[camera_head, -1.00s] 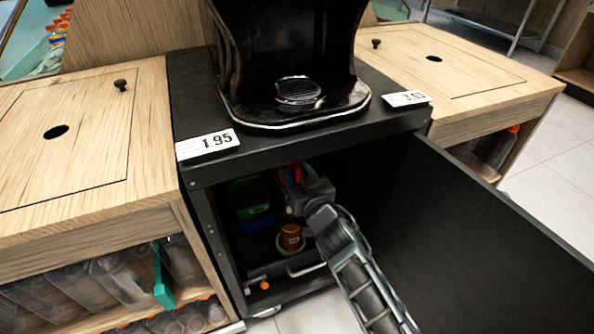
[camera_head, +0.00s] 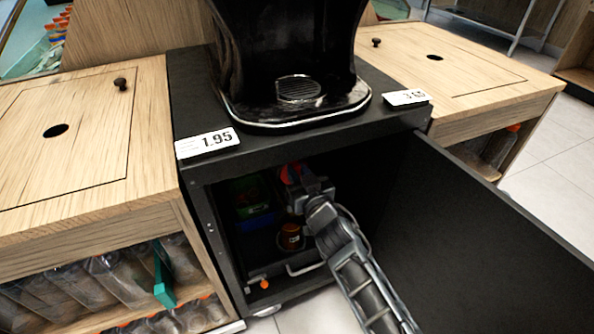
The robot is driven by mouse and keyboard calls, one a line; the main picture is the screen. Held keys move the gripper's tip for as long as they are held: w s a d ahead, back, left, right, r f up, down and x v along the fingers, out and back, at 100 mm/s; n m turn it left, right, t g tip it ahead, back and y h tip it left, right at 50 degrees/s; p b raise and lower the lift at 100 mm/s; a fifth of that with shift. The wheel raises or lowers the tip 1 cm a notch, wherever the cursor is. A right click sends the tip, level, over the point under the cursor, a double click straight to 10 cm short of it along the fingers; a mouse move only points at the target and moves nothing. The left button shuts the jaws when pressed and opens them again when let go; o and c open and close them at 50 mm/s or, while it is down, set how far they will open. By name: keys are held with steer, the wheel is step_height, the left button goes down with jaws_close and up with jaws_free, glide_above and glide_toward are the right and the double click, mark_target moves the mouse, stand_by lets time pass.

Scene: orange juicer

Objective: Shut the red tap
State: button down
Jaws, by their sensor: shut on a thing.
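The red tap (camera_head: 292,172) shows as a small red patch high inside the dark open cabinet (camera_head: 205,229), just under its top. My gripper (camera_head: 296,184) is inside the cabinet at the tap, reaching in from the lower right. Its jaws are closed at the red part. The fingertips and most of the tap are hidden by my gripper and shadow, so the handle's exact angle cannot be told.
The cabinet door (camera_head: 470,240) stands open on the right, close to my arm. An orange-brown container (camera_head: 290,237) stands below my gripper, with a green-blue box (camera_head: 250,198) to its left. A black juicer (camera_head: 290,60) stands on top.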

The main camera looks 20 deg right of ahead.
steer(key=shift+a+f+n+b, duration=0.3)
steer(key=shift+n+b, duration=0.25)
steer(key=shift+n, duration=2.4)
steer(key=shift+a+f+n+b, duration=0.35)
steer(key=shift+n+b, duration=0.25)
steer(key=shift+n, duration=2.3)
steer(key=shift+a+f+n+b, duration=0.3)
steer(key=shift+n+b, duration=0.25)
steer(key=shift+n, duration=2.4)
steer(key=c, duration=1.1)
jaws_free()
steer(key=shift+s, duration=0.15)
steer(key=shift+s, duration=3.75)
